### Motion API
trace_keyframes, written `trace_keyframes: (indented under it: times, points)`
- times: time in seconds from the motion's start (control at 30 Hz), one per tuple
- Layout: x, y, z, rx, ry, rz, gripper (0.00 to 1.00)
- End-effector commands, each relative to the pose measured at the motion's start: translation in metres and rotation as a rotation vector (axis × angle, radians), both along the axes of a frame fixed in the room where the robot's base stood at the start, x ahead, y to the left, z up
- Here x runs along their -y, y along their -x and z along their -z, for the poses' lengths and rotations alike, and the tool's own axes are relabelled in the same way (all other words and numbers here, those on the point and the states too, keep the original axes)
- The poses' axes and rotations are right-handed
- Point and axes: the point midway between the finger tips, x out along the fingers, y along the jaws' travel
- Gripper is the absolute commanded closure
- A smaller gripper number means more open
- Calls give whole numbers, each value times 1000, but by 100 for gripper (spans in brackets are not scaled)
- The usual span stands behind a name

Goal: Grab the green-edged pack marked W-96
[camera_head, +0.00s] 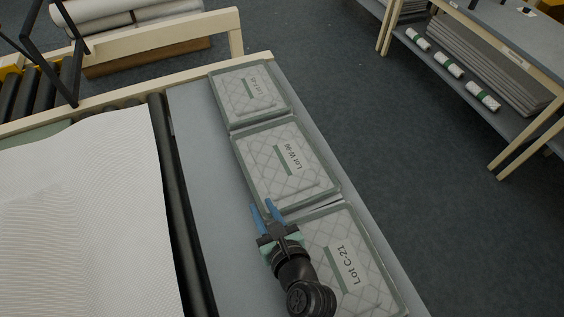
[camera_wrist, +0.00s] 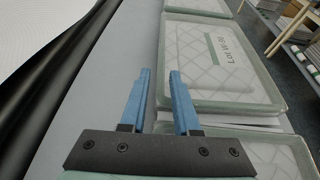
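The pack marked Lot W-96 (camera_head: 280,165) is a clear, flat pack with green edges and quilted white wadding inside. It lies in the middle of a row of three on the grey table, and it also shows in the wrist view (camera_wrist: 222,75). My gripper (camera_head: 265,207) has blue fingers that are spread apart with nothing between them. In the head view it is at the near left corner of the W-96 pack. In the wrist view the fingertips (camera_wrist: 160,75) are by the pack's left edge; I cannot tell whether they touch it.
The Lot C-21 pack (camera_head: 352,262) lies nearer, partly behind my arm. Another green-edged pack (camera_head: 249,93) lies at the far end, its label hard to read. A grey table strip (camera_head: 205,170) left of the packs is clear. A black roller (camera_head: 176,190) and white sheet (camera_head: 80,215) lie further left.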

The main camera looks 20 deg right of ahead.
Motion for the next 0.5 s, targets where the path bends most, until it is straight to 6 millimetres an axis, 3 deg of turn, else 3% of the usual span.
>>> trace_keyframes:
  times: [0.1, 0.37, 0.5]
  points:
    - [-2, -18, 7, 1, 0, -2, 70]
    - [-2, -34, 11, 1, 3, -2, 70]
    - [-2, -53, 13, 2, 3, -3, 70]
